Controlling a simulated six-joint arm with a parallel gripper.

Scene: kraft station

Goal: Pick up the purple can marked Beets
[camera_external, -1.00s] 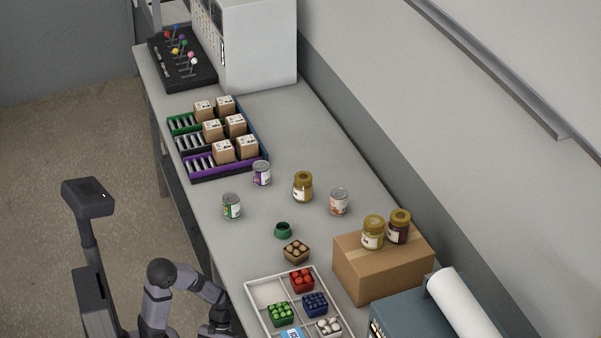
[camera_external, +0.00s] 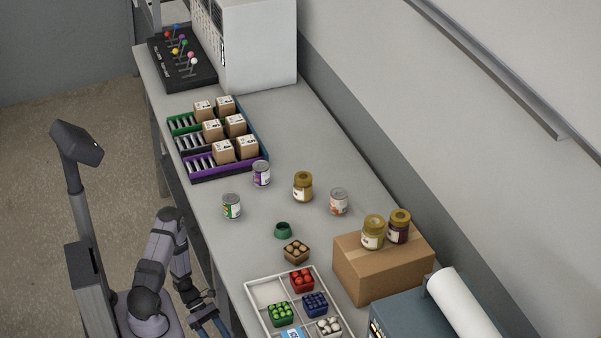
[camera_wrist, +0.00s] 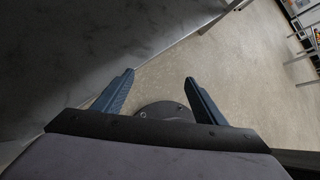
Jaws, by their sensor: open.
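The purple-labelled can (camera_external: 261,173) stands upright on the table, just right of the near end of the purple-fronted rack; its lettering is too small to read. My gripper (camera_external: 212,318) is low beside the table's left edge, well apart from the can. In the wrist view my gripper (camera_wrist: 160,92) has its two blue fingers spread with nothing between them. That view shows floor and a dark surface, not the can.
A green-labelled can (camera_external: 232,206), a mustard-lidded jar (camera_external: 303,187) and an orange-labelled can (camera_external: 339,202) stand near the purple can. A green ring-like piece (camera_external: 283,230), a small brown crate (camera_external: 296,252) and a white divided tray (camera_external: 266,314) lie nearer. A cardboard box (camera_external: 383,268) bears two jars.

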